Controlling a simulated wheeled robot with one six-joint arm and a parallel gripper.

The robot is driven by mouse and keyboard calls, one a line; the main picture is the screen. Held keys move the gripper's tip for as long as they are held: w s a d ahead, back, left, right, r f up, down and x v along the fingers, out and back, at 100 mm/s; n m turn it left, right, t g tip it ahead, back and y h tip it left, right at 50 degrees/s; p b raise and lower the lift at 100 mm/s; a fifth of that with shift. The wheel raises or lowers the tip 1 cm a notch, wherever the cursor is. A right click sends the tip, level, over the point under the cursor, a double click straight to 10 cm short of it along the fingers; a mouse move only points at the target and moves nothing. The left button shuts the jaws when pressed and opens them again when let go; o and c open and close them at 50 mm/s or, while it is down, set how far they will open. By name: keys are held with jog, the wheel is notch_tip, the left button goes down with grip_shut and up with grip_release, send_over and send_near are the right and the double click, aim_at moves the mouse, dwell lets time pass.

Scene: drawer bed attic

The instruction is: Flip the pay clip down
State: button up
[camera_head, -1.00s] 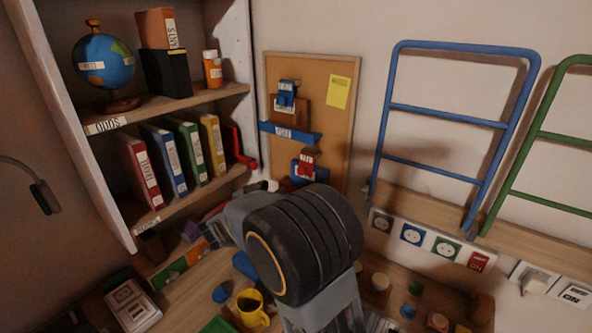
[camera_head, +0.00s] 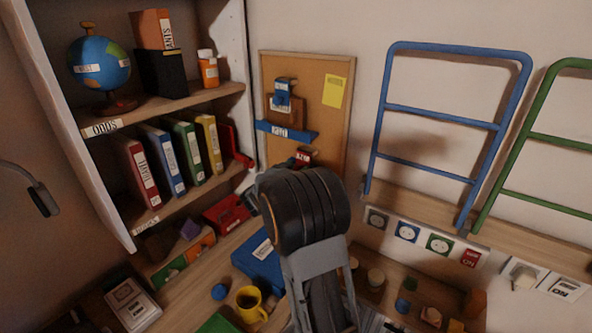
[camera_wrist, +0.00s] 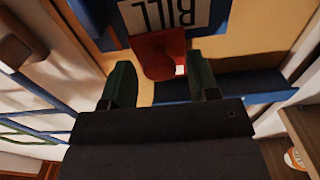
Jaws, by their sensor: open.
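The cork board (camera_head: 335,125) hangs on the wall. On it are a blue clip (camera_head: 283,92), a blue strip (camera_head: 300,135) with a white label too small to read surely, and a red clip (camera_head: 303,153) lower down, mostly hidden by my wrist. In the wrist view, a red piece (camera_wrist: 160,54) lies between and just beyond my fingertips, below an upside-down white label (camera_wrist: 165,14) reading BILL. My gripper (camera_wrist: 161,72) is open, its two green fingers apart on either side of the red piece. Contact cannot be told.
A blue ladder-like rail (camera_head: 445,115) stands right of the board. Shelves with binders (camera_head: 170,160) are at left. On the desk are a yellow mug (camera_head: 251,304) and a blue folder-like thing (camera_head: 262,262). A yellow note (camera_head: 334,91) is on the board.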

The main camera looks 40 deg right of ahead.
jog(key=c, duration=0.9)
jog(key=f+h+b, duration=0.1)
jog(key=b, duration=0.2)
jog(key=shift+d+f, duration=0.15)
jog(key=shift+d, duration=0.05)
jog(key=h+b, duration=0.1)
jog(key=b, duration=0.1)
jog(key=shift+w+d+t+b, duration=0.15)
jog(key=shift+d+t+b, duration=0.05)
jog(key=shift+t+b, duration=0.2)
jog(key=shift+r, duration=0.25)
jog(key=o, duration=0.9)
